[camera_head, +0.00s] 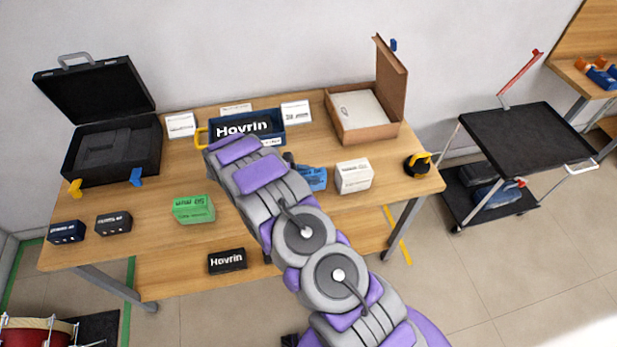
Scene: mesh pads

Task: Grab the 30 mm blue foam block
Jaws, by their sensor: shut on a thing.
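My arm reaches up and left over the table, and my gripper (228,150) is at its far end, by the left front of a blue bin (283,128) marked Hovrin. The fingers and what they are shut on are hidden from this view. A small dark blue block (66,232) with pale lettering lies at the table's left front corner, well apart from my gripper. I cannot read its size. A lighter blue item (314,179) lies just right of my forearm, partly hidden by it. I cannot tell if either is the 30 mm foam block.
A black block (113,224), a green block (194,209) and a black Hovrin box (228,261) lie along the front. An open black case (145,150) stands left. A white box (354,176) and open cardboard box (397,90) stand right. A black cart (520,135) is beyond.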

